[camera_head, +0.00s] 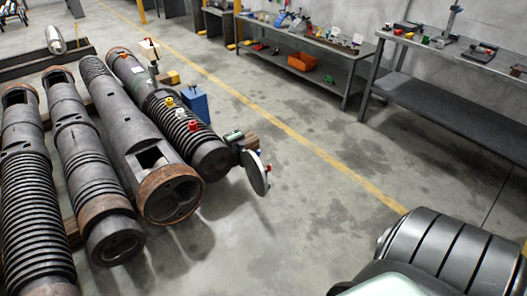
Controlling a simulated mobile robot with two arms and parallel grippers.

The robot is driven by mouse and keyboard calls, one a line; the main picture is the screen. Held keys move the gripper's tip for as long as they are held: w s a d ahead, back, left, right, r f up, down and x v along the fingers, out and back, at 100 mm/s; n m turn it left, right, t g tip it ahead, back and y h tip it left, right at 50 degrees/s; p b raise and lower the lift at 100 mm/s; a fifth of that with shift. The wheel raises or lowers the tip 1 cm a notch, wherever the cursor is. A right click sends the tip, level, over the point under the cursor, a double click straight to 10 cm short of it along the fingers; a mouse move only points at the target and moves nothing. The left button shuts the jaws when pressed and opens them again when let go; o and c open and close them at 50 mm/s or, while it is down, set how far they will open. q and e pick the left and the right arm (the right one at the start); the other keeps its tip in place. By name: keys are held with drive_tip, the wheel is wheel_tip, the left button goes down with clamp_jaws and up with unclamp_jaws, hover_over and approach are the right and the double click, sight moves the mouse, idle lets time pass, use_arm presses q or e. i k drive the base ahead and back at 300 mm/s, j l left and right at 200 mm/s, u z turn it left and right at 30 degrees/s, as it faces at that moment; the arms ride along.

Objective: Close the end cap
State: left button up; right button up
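The end cap (256,173) is a round metal disc with a small red piece at its edge. It stands open, swung out to the right of the front end of a long dark barrel (211,158). A dark fitting (240,142) at the barrel's end lies between barrel and cap; the exact hinge is too small to make out. The cap faces partly sideways, clear of the barrel mouth. Neither of my grippers is in view, and nothing is touching the cap.
Several other dark barrels lie side by side at left, including one with a brown-ringed open end (171,199). Workbenches (330,46) with tools and an orange bin (302,62) line the back wall. The floor right of the cap is clear, with a yellow line (318,144).

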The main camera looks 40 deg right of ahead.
sight(258, 177)
drive_tip(key=l, duration=0.7)
drive_tip(key=l+u, duration=0.1)
drive_tip(key=l, duration=0.6)
drive_tip(key=l+u, duration=0.1)
drive_tip(key=l, duration=0.55)
drive_tip(key=k+l, duration=0.15)
drive_tip(key=l, duration=0.55)
drive_tip(key=l+u, duration=0.1)
drive_tip(key=l, duration=0.55)
drive_tip(key=k+l, duration=0.15)
drive_tip(key=l, duration=0.55)
drive_tip(key=l+u, duration=0.15)
drive_tip(key=l, duration=0.55)
drive_tip(key=k, duration=0.05)
